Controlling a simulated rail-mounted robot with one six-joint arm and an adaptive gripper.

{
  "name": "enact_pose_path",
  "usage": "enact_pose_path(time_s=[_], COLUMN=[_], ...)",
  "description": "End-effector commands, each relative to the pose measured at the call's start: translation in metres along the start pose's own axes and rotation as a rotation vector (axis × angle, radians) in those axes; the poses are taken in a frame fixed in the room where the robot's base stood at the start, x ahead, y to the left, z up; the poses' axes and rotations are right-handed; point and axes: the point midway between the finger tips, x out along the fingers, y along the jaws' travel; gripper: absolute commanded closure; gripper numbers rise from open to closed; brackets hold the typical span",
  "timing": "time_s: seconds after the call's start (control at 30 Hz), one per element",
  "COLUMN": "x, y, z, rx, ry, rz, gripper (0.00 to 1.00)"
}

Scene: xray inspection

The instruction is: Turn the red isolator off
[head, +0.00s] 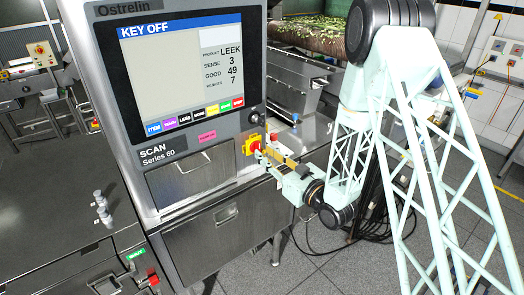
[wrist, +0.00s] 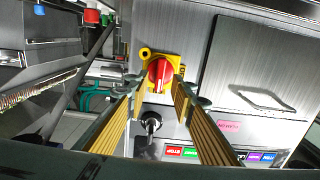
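The red isolator (head: 256,143) is a red rotary knob on a yellow plate, on the front of the scan machine at the lower right of its screen. In the wrist view the red knob (wrist: 160,75) sits on its yellow plate (wrist: 146,52), with its grip bar close to upright in the picture. My gripper (head: 264,157) is at the knob in the head view and hides part of it. In the wrist view my gripper (wrist: 158,88) has its two fingers apart, one on each side of the knob. I cannot tell whether they touch it.
The screen (head: 190,70) reads KEY OFF. A key switch (wrist: 152,122) is near the isolator, beside coloured buttons (wrist: 205,153). A drawer (head: 190,178) with a handle lies left of the isolator. A conveyor with green pieces (head: 315,35) runs behind.

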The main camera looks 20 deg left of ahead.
Motion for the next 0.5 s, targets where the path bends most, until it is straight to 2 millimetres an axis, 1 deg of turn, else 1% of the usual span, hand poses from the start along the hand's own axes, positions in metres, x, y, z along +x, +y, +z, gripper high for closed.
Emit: enact_pose_path(time_s=[0.03,0.2,0.5], x=[0.006,0.019,0.026], y=[-0.001,0.000,0.000], z=[-0.001,-0.001,0.000], rx=[-0.001,0.000,0.000], ry=[0.001,0.001,0.000], rz=[-0.002,0.000,0.000], gripper=[0.77,0.77,0.77])
